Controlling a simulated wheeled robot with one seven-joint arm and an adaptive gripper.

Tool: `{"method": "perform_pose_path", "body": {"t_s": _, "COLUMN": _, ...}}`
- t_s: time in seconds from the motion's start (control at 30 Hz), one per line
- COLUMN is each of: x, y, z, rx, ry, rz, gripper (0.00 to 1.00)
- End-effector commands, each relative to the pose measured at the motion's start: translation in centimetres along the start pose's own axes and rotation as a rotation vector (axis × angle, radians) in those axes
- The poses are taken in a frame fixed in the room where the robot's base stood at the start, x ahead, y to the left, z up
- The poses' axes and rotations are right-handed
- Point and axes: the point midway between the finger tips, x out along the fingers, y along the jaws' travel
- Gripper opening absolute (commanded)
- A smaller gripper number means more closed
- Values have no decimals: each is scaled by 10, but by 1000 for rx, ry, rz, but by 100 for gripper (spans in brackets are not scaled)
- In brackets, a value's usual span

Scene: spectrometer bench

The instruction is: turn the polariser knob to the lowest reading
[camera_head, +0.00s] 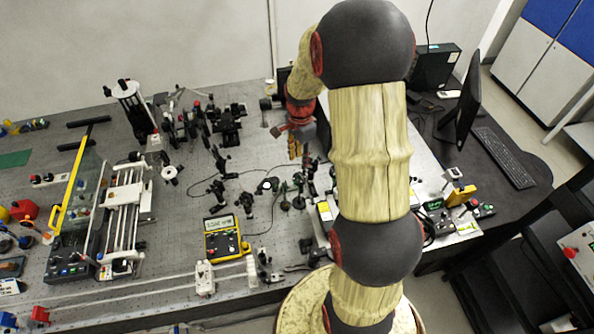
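A yellow-framed multimeter (222,239) lies on the optical bench at the lower middle; the digits on its display are too small to read. Several small dark optic mounts on posts stand on the bench around the middle. I cannot tell which of them carries the polariser knob. My gripper (295,151) points down over the back middle of the bench, beyond the multimeter. It is small and partly hidden by my arm, so I cannot see whether its fingers are apart or hold anything. My arm also hides part of the bench to the right.
A white rail assembly (127,211) and a yellow-edged clear panel (74,182) stand on the left of the bench. A monitor (467,100) and keyboard (502,157) are on the dark desk at right. Loose cables lie around the optic mounts. The strip behind the mounts has some bare bench.

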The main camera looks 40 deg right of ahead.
Motion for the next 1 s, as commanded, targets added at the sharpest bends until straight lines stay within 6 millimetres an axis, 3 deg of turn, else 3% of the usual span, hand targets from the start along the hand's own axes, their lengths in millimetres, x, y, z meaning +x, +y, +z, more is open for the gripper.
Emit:
{"method": "perform_pose_path", "body": {"t_s": 0.5, "x": 67, "y": 1, "z": 1, "rx": 0, "ry": -1, "rz": 3, "gripper": 32}}
{"method": "perform_pose_path", "body": {"t_s": 0.9, "x": 75, "y": 1, "z": 0, "rx": -1, "ry": 0, "rz": 1, "gripper": 32}}
{"method": "perform_pose_path", "body": {"t_s": 1.0, "x": 75, "y": 1, "z": 0, "rx": -1, "ry": 0, "rz": 1, "gripper": 27}}
